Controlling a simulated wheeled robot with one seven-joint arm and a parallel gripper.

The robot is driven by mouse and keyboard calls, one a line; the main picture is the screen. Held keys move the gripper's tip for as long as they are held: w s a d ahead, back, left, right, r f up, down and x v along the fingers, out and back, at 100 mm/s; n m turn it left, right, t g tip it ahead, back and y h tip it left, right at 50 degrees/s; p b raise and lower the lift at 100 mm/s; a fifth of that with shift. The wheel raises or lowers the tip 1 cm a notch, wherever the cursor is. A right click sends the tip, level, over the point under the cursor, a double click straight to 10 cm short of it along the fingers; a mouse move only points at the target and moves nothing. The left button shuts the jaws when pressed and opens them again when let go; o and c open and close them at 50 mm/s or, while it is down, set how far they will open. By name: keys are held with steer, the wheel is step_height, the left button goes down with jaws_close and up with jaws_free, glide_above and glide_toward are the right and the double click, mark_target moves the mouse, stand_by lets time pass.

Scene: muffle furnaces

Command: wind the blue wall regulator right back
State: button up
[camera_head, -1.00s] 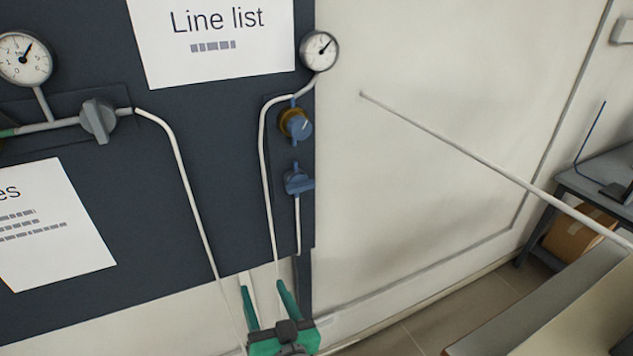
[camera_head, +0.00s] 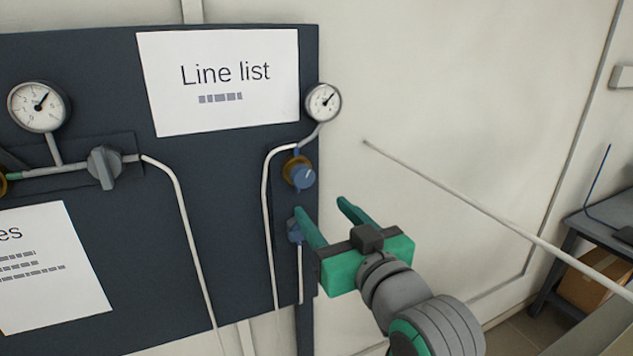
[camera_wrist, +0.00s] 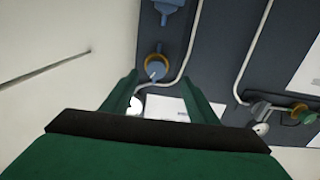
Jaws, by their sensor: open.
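The blue regulator (camera_head: 302,176) is a blue knob with a pale pointer mark and a brass collar, mounted near the right edge of the dark wall panel. A round gauge (camera_head: 323,102) sits above it on the same pipe. A blue valve handle (camera_head: 294,230) sits below it, partly hidden by a green finger. My gripper (camera_head: 326,218) is open and empty, below and to the right of the regulator and apart from it. In the wrist view, the regulator (camera_wrist: 155,68) shows beyond the fingers, slightly left of centre, and the valve (camera_wrist: 167,5) is at the top edge.
On the panel's left are another gauge (camera_head: 39,106) and a grey valve handle (camera_head: 104,167). A "Line list" sheet (camera_head: 220,82) hangs left of the regulator. A thin pale rod (camera_head: 480,203) slants across the right side. A grey table (camera_head: 600,225) stands at far right.

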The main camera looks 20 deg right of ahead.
mark_target(305, 179)
steer(key=w, duration=0.3)
steer(key=w+r, duration=0.1)
steer(key=w, duration=0.6)
steer(key=shift+d+r, duration=0.1)
steer(key=shift+r, duration=0.2)
